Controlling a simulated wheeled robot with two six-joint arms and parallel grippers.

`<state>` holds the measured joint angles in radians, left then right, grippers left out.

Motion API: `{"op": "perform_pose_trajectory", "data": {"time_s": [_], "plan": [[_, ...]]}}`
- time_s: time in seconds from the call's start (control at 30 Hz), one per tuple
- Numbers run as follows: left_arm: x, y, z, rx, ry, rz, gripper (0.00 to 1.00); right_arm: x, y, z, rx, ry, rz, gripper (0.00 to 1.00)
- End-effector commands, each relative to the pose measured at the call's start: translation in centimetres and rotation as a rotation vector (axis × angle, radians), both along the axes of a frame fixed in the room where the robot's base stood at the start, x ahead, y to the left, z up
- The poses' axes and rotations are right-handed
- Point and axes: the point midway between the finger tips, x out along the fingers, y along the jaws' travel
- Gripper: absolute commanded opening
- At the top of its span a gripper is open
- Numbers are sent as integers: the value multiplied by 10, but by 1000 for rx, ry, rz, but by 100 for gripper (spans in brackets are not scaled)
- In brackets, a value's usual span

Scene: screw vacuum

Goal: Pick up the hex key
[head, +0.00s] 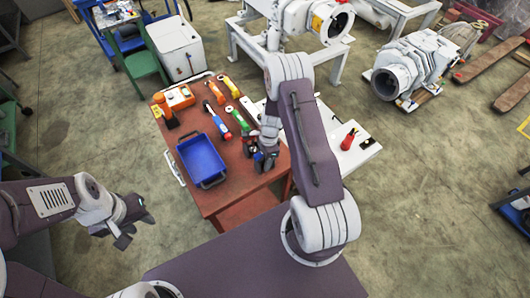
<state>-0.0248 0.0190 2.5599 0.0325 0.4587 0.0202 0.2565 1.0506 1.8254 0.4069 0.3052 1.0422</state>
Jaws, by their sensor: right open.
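My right gripper (264,162) is open and points down over the right part of the red-brown table (225,196), just right of the blue bin (198,157). I cannot make out a hex key; it may be hidden by my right gripper or arm, or be too small to tell. My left gripper (134,228) hangs over the floor at the lower left, away from the table. Its fingers are too dark and small to tell whether they are open or shut.
Several hand tools lie on the table's far half, with an orange box (180,97) and an orange-handled tool (165,111) at the left. A white board (352,158) at the right carries a red-handled tool (349,139). White machinery (412,66) stands farther back.

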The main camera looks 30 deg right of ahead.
Motion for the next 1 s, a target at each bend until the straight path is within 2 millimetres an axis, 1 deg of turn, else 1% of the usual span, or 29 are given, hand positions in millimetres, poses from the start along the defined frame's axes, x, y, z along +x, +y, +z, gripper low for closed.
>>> {"op": "perform_pose_trajectory", "data": {"time_s": [0.13,0.17,0.2,0.27,0.3,0.33,1.0], "plan": [[0,0,0,0,0,0,36,0,0,0,0,0,1,53],[0,0,0,0,0,0,36,0,0,0,0,0,1,44],[0,0,0,0,0,0,36,0,0,0,0,0,1,33],[0,0,0,0,0,0,36,0,0,0,0,0,1,17],[0,0,0,0,0,0,36,0,0,0,0,0,1,5],[0,0,0,0,0,0,36,0,0,0,0,0,1,0],[0,0,0,0,0,0,36,0,0,0,0,1,0,0]]}}
